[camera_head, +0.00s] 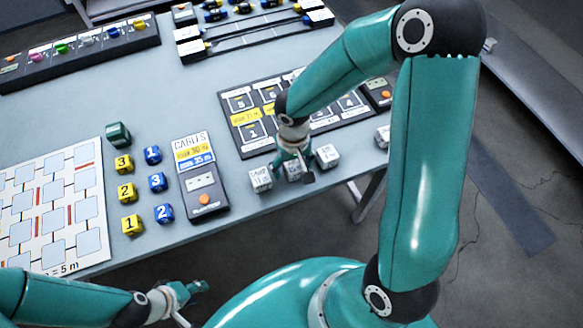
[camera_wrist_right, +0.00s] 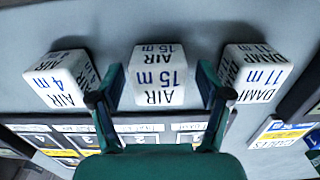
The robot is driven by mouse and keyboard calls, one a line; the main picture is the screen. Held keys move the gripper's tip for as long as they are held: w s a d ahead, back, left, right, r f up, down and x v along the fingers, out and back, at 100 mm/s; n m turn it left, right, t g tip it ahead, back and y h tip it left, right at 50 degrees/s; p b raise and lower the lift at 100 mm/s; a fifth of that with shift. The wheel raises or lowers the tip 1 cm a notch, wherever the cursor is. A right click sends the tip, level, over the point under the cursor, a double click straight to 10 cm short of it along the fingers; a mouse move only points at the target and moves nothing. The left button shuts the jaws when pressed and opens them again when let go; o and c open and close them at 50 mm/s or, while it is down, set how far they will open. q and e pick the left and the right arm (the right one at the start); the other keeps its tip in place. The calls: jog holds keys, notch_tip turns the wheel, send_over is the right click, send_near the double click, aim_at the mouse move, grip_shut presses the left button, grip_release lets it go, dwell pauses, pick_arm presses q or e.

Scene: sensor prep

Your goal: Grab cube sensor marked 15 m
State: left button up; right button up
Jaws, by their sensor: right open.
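The white cube sensor marked AIR 15 m (camera_wrist_right: 160,76) is in the middle of the right wrist view. My right gripper (camera_wrist_right: 160,92) is open, with one finger on each side of this cube and a narrow gap showing at both sides. In the head view, the 15 m cube (camera_head: 293,171) is partly hidden under my right gripper (camera_head: 292,163). A cube marked AIR 4 m (camera_wrist_right: 62,79) is to its left in the wrist view, and one marked DAMP 11 m (camera_wrist_right: 255,72) is to its right. My left gripper (camera_head: 190,291) is below the table's front edge, away from the cubes; its jaw gap is unclear.
A black panel with numbered slots (camera_head: 262,142) lies behind the cubes. A handheld device (camera_head: 203,190), yellow cubes (camera_head: 125,192) and blue cubes (camera_head: 158,182) are to the left. Another white cube (camera_head: 383,136) is at the right. The table front edge is close.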

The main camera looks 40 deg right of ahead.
jog(key=c, duration=1.2)
jog(key=shift+c, duration=0.2)
jog(key=shift+r, duration=0.2)
